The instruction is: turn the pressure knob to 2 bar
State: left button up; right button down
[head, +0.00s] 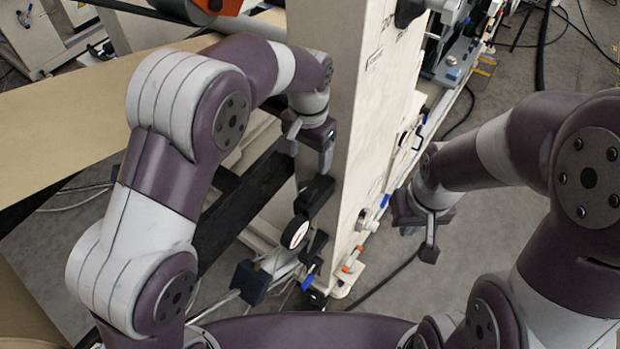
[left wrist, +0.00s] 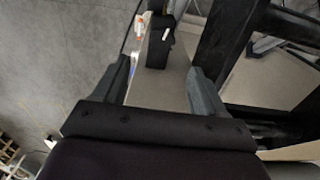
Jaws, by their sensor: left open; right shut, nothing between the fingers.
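A white-faced round gauge (head: 295,232) sits low on the front of the pale machine column in the head view. A black block-like part (head: 314,195), possibly the regulator with the pressure knob, stands just above it. My left gripper (head: 308,160) is open and empty just above this black part, apart from it as far as I can tell. In the left wrist view the open fingers (left wrist: 160,82) frame the pale panel, with a black block bearing a white mark (left wrist: 159,44) beyond them. The gauge reading is too small to tell. My right gripper (head: 429,248) is shut and empty, right of the column.
The pale machine column (head: 358,110) stands close beside my left gripper. A dark horizontal beam (head: 240,205) runs left of it. A dark blue box (head: 250,282) with hoses is below. Blue and orange fittings (head: 351,262) line the column's lower right. Grey floor lies around my right gripper.

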aim_at(308, 185)
pick_arm(q)
jog(key=f, duration=0.3)
jog(key=shift+s+f, duration=0.1)
jog(key=shift+s, duration=0.25)
jog(key=f, duration=0.2)
jog(key=w+f+p, duration=0.1)
jog(key=f, duration=0.1)
jog(key=f+p, duration=0.1)
jog(key=f, duration=0.1)
jog(key=shift+w+a+f, duration=0.15)
jog(key=shift+w+f, duration=0.2)
jog(key=shift+f, duration=0.05)
jog(key=shift+s+f, duration=0.15)
jog(key=shift+f, duration=0.1)
jog(key=shift+s+f, duration=0.1)
jog(key=shift+s, duration=0.15)
jog(key=shift+w+f, duration=0.1)
jog(key=shift+w, duration=0.1)
jog(key=c, duration=1.1)
pick_arm(e)
jog(key=shift+w+r, duration=0.25)
jog(key=shift+w, duration=0.05)
